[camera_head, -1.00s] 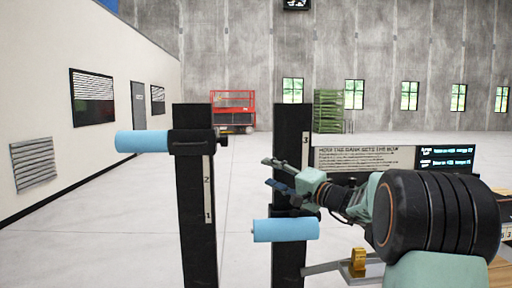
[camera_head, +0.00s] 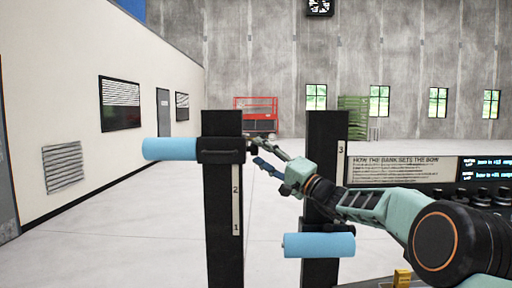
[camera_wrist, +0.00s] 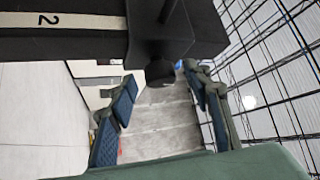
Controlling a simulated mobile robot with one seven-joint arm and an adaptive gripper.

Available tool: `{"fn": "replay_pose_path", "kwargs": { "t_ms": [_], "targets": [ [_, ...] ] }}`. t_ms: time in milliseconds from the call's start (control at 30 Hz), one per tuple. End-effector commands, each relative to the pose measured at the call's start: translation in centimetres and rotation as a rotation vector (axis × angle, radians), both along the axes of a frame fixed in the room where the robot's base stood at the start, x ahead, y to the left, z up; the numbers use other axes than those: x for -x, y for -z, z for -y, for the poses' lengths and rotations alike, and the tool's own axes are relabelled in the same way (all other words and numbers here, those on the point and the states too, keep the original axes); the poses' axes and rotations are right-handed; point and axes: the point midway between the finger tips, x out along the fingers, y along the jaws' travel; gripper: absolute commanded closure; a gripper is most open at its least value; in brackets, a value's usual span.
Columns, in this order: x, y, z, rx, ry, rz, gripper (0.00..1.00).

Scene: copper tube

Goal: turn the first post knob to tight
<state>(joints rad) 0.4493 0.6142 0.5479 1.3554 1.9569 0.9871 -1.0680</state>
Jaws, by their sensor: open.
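The first post (camera_head: 222,222) is a dark upright with a white number strip showing 1 and 2. A dark clamp block (camera_head: 220,150) sits near its top, with a light blue roller (camera_head: 170,149) sticking out left. The post knob (camera_wrist: 160,72) is a small dark round end on the block's side, and it shows between my fingers in the wrist view. My gripper (camera_head: 254,152) is open beside the block's right side, a finger on either side of the knob. The fingers look apart from the knob in the wrist view; in the head view they partly cover it.
A second dark post (camera_head: 325,200) marked 3 stands to the right, with a blue roller (camera_head: 320,245) lower down; my arm passes in front of it. A sign board (camera_head: 400,170) and a dark panel with several knobs (camera_head: 485,198) stand further right. Open floor lies left.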

Motion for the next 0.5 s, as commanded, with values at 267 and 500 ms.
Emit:
{"fn": "replay_pose_path", "kwargs": {
  "t_ms": [267, 500],
  "targets": [
    [-1.6, -0.9, -1.8, -0.001, 0.0, -0.001, 0.55],
    [-1.7, -0.9, -1.9, 0.0, 0.0, -0.001, 0.55]
  ]
}}
